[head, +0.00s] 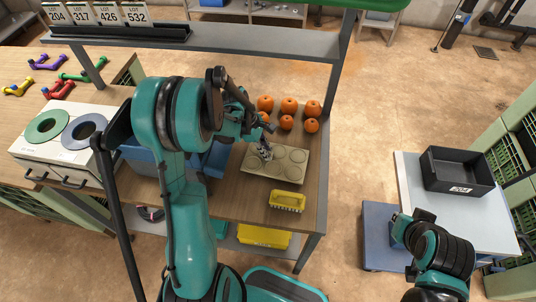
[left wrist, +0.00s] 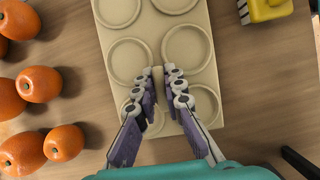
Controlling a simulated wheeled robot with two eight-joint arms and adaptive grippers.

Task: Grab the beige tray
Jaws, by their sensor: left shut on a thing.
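The beige tray (head: 276,167) lies flat on the wooden workbench and has two rows of round, empty recesses. It fills the middle of the left wrist view (left wrist: 152,32). My left gripper (head: 266,153) is over the tray's left part. In the left wrist view its two fingers (left wrist: 170,72) are shut on a narrow raised part of the tray between the recesses. The fingers and wrist hide part of the tray's near end. My right arm is at the lower right in the head view; its gripper is not seen.
Several orange fruits (head: 288,106) sit just behind the tray. A yellow brush-like block (head: 287,201) lies in front of it. A shelf beam (head: 250,42) crosses above the bench. A black bin (head: 457,171) stands on a side table (head: 420,190) at right.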

